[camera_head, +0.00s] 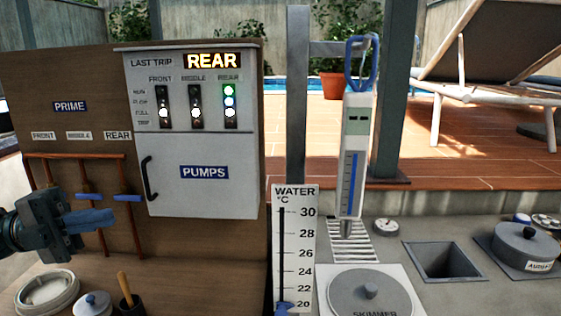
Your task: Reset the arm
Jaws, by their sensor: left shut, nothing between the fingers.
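My left gripper (103,216) comes in from the left edge, in front of the brown wooden panel (190,240). Its blue fingers are shut with nothing between them. They point right, close to the copper-coloured pipes with blue levers (128,198) under the FRONT, MIDDLE and REAR labels; I cannot tell whether they touch. The grey PUMPS box (200,190) on the panel has a black handle and its door is closed. Its LAST TRIP display (213,61) reads REAR. Lights show in the three columns below, with green at REAR. My right gripper is not in view.
A WATER °C scale (295,240) stands at centre with a blue pointer near 20. A digital meter with a blue hook (356,150) stands beside it. A SKIMMER lid (370,292), an open square pit (442,261) and a lidded pot (525,245) are at right. Small containers (92,303) sit lower left.

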